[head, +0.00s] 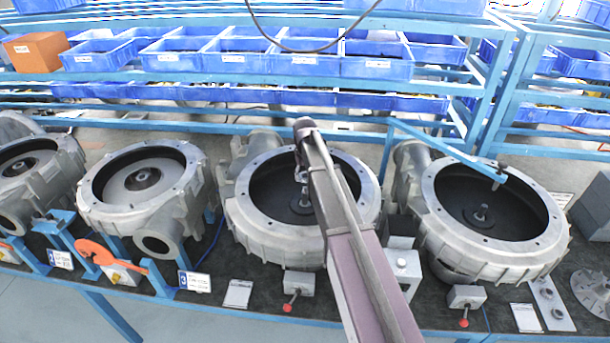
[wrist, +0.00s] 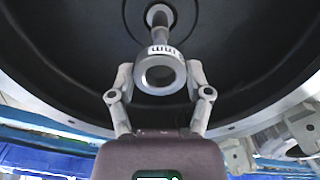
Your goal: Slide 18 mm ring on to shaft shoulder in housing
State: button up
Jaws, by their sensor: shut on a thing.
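A grey metal ring with a white label marked "mm" (wrist: 142,75) is held between the two fingers of my gripper (wrist: 161,72) in the wrist view. The shaft (wrist: 158,28) rises from the dark floor of the housing behind the ring. The ring overlaps its near end in the picture; I cannot tell whether they touch. In the head view my gripper (head: 301,172) hangs over the middle open housing (head: 245,208), close to its shaft (head: 303,204), partly hidden by my arm. The ring is too small to make out there.
A similar open housing with a shaft (head: 481,214) stands to the right, and others (head: 143,180) to the left. Small boxes with red knobs (head: 298,284) and a plate with rings (head: 551,304) line the bench front. Blue bins (head: 376,66) fill the racks behind.

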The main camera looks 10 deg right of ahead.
aim_at(305, 192)
jog(key=shift+f+b, duration=1.2)
jog(key=shift+f, duration=0.25)
jog(key=shift+f+b, duration=4.1)
dwell(1.0)
jog(key=shift+r+p, duration=0.3)
dwell(0.5)
jog(key=shift+f, duration=0.15)
dwell(0.5)
